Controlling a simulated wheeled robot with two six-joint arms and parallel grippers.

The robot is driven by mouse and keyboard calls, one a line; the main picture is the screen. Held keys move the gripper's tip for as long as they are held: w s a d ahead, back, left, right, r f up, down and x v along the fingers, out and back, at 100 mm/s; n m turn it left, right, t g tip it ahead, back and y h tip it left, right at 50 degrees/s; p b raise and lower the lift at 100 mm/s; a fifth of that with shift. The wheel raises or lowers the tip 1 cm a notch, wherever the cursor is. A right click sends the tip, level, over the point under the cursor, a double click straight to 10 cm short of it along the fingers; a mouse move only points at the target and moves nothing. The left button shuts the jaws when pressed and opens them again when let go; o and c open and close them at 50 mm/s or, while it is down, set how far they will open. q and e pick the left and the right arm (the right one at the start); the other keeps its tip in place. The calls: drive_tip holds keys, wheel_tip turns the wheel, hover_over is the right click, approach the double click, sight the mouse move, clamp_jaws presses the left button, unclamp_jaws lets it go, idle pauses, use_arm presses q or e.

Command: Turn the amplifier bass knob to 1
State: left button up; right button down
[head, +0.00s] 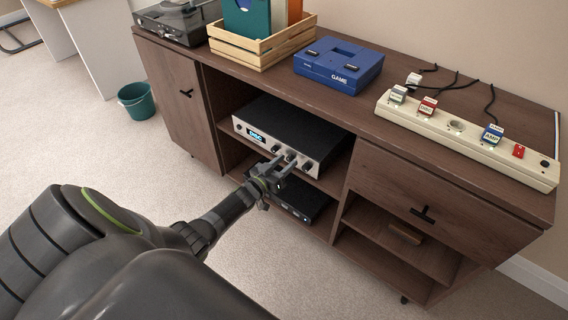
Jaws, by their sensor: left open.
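The amplifier (295,128) is a black box with a silver front, on the open middle shelf of the brown cabinet. A lit blue display (256,134) is at the left of its front. Several dark knobs sit along the front, with one knob (291,155) showing near my gripper; their labels and settings are too small to read. My left gripper (283,167) is open at the amplifier's front, its fingers pointing at the knobs. I cannot tell whether a finger touches a knob. The gripper hides part of the lower front. My right gripper is not in view.
A black device (303,203) lies on the shelf below. The cabinet top (400,135) carries a power strip (465,140) with plugs, a blue game console (338,66), a wooden crate (262,48) and a turntable (178,20). A teal bin (136,101) stands on the floor at left.

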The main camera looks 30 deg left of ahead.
use_arm(q)
drive_tip(key=shift+s, duration=0.1)
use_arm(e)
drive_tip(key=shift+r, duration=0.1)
use_arm(q)
drive_tip(key=shift+s, duration=0.3)
drive_tip(key=s+a+p, duration=0.2)
drive_tip(key=s+p, duration=0.1)
drive_tip(key=s, duration=1.3)
drive_tip(key=shift+s, duration=0.25)
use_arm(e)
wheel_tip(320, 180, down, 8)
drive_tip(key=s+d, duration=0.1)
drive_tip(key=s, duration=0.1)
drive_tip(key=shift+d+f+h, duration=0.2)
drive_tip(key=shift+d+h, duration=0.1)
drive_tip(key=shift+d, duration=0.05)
use_arm(q)
drive_tip(key=shift+f, duration=0.1)
